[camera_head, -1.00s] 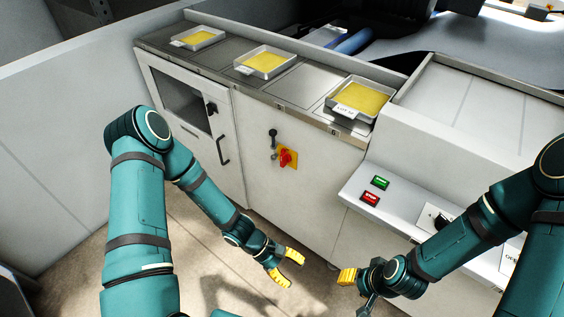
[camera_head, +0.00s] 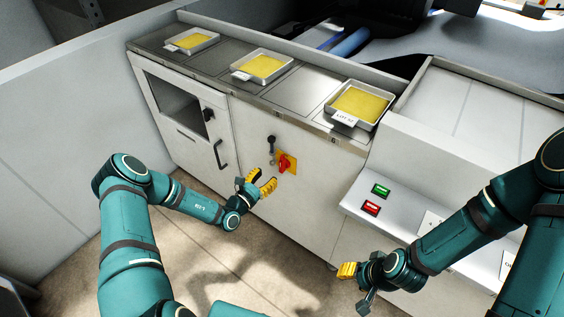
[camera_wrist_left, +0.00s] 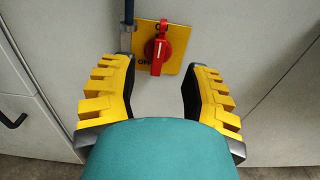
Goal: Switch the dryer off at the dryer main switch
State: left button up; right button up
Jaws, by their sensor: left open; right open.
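The dryer main switch is a red rotary handle (camera_head: 284,164) on a yellow plate (camera_head: 291,161) on the white cabinet front. In the left wrist view the red handle (camera_wrist_left: 158,51) stands upright, its long end pointing down, and lettering shows above and to its left on the yellow plate (camera_wrist_left: 177,40). My left gripper (camera_head: 270,180) is open and empty, just left of and below the switch; in the left wrist view its yellow fingers (camera_wrist_left: 157,90) are spread below the handle, apart from it. My right gripper (camera_head: 347,271) is low at the right, away from the switch; its fingers show only small.
A cabinet door with a handle (camera_head: 220,154) is further left. Trays of yellow material (camera_head: 262,66) stand on the top. A panel with green (camera_head: 381,190) and red (camera_head: 370,207) buttons juts out at the right.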

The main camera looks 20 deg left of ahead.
aim_at(280, 163)
pick_arm(q)
jog(key=b+x, duration=0.1)
jog(key=x, duration=0.8)
jog(key=shift+w+d+b, duration=0.15)
jog(key=shift+w+b, duration=0.15)
jog(key=c, duration=0.8)
jog(key=shift+s, duration=0.1)
grip_shut()
